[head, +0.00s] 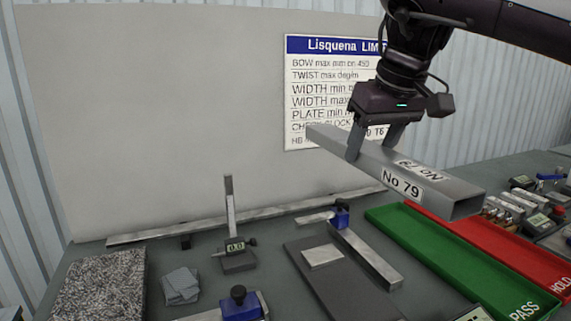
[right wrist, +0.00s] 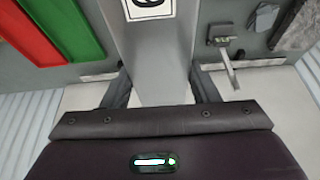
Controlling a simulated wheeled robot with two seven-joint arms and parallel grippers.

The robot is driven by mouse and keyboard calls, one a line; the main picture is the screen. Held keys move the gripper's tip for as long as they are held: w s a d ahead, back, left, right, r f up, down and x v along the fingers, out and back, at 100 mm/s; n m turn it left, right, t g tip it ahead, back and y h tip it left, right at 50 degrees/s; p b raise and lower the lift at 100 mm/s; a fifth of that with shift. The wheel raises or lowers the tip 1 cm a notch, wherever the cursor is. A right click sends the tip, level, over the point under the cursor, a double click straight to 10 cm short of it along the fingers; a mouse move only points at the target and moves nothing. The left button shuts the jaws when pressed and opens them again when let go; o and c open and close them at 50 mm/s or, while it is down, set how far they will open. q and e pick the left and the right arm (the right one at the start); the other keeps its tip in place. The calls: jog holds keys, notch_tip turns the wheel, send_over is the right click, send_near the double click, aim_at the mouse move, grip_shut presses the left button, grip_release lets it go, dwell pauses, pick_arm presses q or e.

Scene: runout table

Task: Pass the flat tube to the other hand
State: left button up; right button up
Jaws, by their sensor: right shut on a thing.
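The flat tube (head: 434,190) is a grey metal rectangular hollow bar labelled "No 79", held up in the air in the head view. My right gripper (head: 375,148) comes down from the upper right and is shut on the tube towards its far left end. The tube's open end points to the lower right, above the green tray. In the right wrist view the tube (right wrist: 152,60) runs between the two fingers (right wrist: 160,92). My left gripper is in neither view.
A green PASS tray (head: 425,238) and a red HOLD tray (head: 505,254) lie below the tube. A height gauge (head: 236,256), a cloth (head: 181,285), a granite block (head: 100,287) and a dark plate (head: 335,285) are on the table. A sign (head: 325,95) hangs behind.

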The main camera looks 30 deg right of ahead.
jog(key=shift+s+d+r, duration=0.1)
jog(key=shift+d+r, duration=0.1)
jog(key=shift+d, duration=0.15)
jog(key=s+d+f+m+p, duration=0.2)
jog(key=s+d+f+p, duration=0.15)
jog(key=d+p, duration=0.45)
notch_tip(320, 180, down, 9)
jog(key=n+p, duration=0.1)
jog(key=p, duration=0.3)
jog(key=w+a+n+y+p, duration=0.2)
jog(key=a+n+p, duration=0.6)
jog(key=a, duration=1.9)
jog(key=p, duration=0.2)
jog(key=shift+w+a+y+p, duration=0.15)
jog(key=shift+a+y+p, duration=0.2)
jog(key=shift+y, duration=0.05)
